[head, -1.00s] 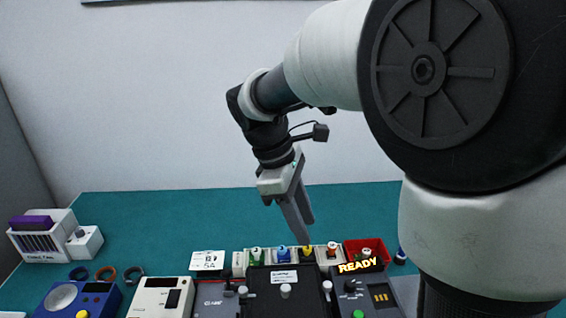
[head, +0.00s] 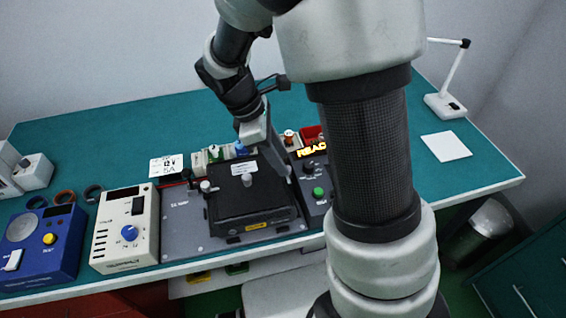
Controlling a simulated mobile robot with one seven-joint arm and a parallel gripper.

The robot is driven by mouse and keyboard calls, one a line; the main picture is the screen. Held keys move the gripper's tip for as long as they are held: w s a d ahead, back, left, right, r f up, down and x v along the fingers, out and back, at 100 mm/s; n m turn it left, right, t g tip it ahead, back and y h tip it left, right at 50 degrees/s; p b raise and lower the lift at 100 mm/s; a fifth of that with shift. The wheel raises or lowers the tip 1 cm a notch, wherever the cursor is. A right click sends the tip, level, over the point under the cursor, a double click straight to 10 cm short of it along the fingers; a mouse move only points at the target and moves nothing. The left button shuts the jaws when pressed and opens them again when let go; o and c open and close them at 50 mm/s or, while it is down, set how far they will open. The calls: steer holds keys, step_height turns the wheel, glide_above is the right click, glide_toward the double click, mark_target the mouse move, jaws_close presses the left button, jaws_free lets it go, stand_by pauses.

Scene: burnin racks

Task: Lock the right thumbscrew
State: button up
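A black box-shaped unit (head: 250,205) sits on a grey plate (head: 185,240) at the front of the bench. A pale thumbscrew knob (head: 206,186) stands at its left side, and another pale knob (head: 247,180) stands near the middle of its back part. My gripper (head: 284,172) points down at the right side of the unit, where the right thumbscrew is hidden or cannot be made out. The fingers overlap in this view, so their opening and any contact cannot be told.
A control box with a lit READY sign (head: 311,150) and green button (head: 318,193) stands just right of my gripper. A cream supply (head: 125,228) and a blue instrument (head: 42,245) stand left. The back of the bench (head: 110,125) is clear.

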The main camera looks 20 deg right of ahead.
steer(key=shift+x, duration=1.2)
jaws_close()
